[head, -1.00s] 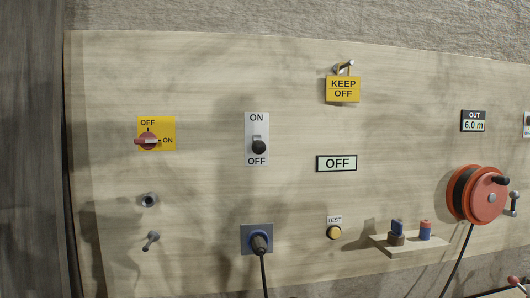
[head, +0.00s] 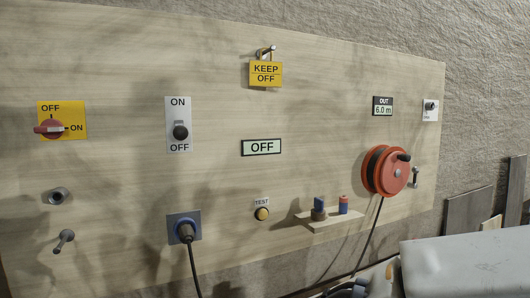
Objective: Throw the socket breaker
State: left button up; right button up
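A light plate (head: 178,104) marked ON at the top and OFF at the bottom is on the wooden board in the head view. Its black-knobbed lever (head: 180,131) sits low, close to the OFF mark. A blue socket (head: 200,216) is below it, with a dark plug (head: 186,231) in it and a black cable hanging down. A display (head: 261,147) to the right of the lever reads OFF.
A red rotary switch (head: 50,129) is at the left. A TEST button (head: 262,214), a small shelf (head: 325,222) and a red cable reel (head: 386,171) are further right. A pale slab-like surface (head: 470,268) fills the lower right.

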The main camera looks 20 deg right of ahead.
aim_at(181, 132)
jog(key=k, duration=0.5)
jog(key=z, duration=0.9)
jog(key=k, duration=0.95)
jog(key=u, duration=1.3)
jog(key=i, duration=1)
jog(key=u, duration=0.05)
